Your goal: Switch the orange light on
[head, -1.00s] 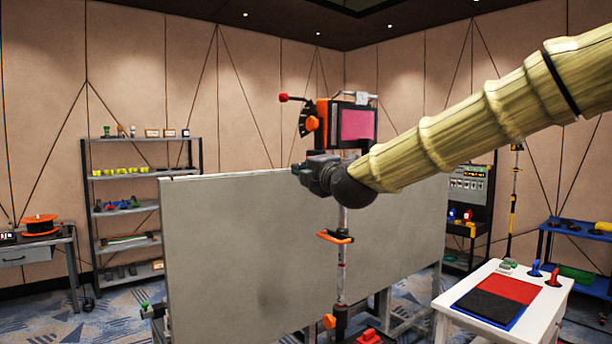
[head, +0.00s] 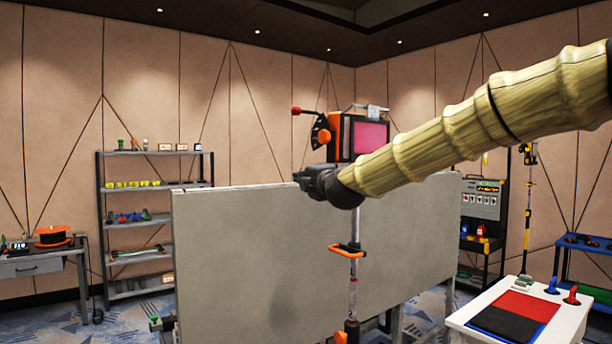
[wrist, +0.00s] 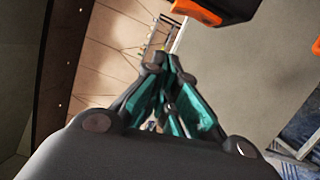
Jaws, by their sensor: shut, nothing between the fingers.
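The orange light (head: 337,128) is a boxy orange and black lamp with a pink panel (head: 369,136) on a thin pole. A red-tipped lever (head: 297,111) sticks out to its left, above an orange knob (head: 324,137). My gripper (head: 302,180) is below and left of the lamp, apart from the lever in the picture. In the wrist view its teal-padded fingers (wrist: 160,62) meet at the tips and hold nothing. A black and orange part (wrist: 200,12), apparently of the lamp, shows at the top there.
A large grey panel (head: 240,260) stands behind the pole (head: 352,290). An orange clamp handle (head: 346,250) sits on the pole below my gripper. Shelves (head: 140,220) are at the left, and a white table (head: 470,310) with coloured mats is at the right.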

